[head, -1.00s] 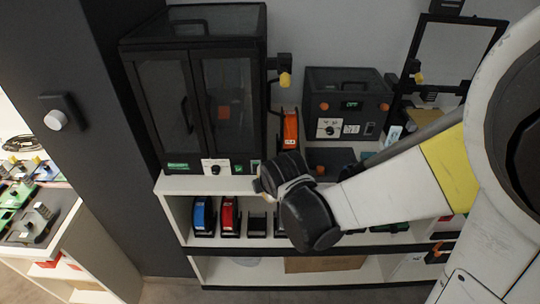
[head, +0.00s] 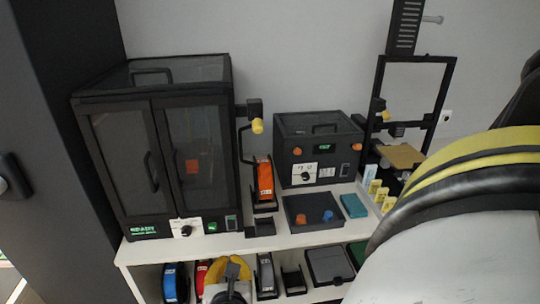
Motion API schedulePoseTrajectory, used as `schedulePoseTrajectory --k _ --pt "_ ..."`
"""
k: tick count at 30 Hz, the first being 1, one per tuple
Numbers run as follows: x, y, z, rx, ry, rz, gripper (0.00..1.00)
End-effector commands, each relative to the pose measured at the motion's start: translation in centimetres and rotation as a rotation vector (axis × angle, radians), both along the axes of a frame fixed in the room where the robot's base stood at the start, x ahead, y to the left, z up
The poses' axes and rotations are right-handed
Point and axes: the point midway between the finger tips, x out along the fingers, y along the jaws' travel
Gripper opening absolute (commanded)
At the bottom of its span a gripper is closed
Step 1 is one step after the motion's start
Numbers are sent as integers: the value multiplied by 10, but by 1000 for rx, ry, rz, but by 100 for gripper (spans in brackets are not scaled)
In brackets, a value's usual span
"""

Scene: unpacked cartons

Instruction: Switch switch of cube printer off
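A large black cabinet-like printer (head: 160,85) with two glazed doors stands at the left of the shelf top. A white plate with a black knob switch (head: 186,229) is on its lower front, between a green lit label and a small green sign. A smaller black box-shaped machine (head: 325,125) stands to its right, with its own white knob plate (head: 304,172) and a small green display. I cannot tell for certain which of the two is the cube printer. What looks like my gripper (head: 229,282) is at the bottom edge, below both knobs and touching neither; its fingers are unclear.
An orange spool (head: 264,180) stands between the machines. A dark tray (head: 312,212) with blue and orange pieces lies in front of the smaller one. An open-frame machine (head: 415,105) is at right. My arm covers the lower right. A dark pillar (head: 60,130) borders the left.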

Motion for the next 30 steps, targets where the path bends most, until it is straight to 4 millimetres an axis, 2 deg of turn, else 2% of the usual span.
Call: schedulePoseTrajectory --k 5,8,21,25,30 --pt "3 0 -2 1 1 -3 0" --pt "11 2 -6 3 2 -3 0" --pt "90 20 -44 3 2 -5 0" --pt "110 25 -45 3 2 -4 0" --pt "124 29 -46 3 3 -4 0"
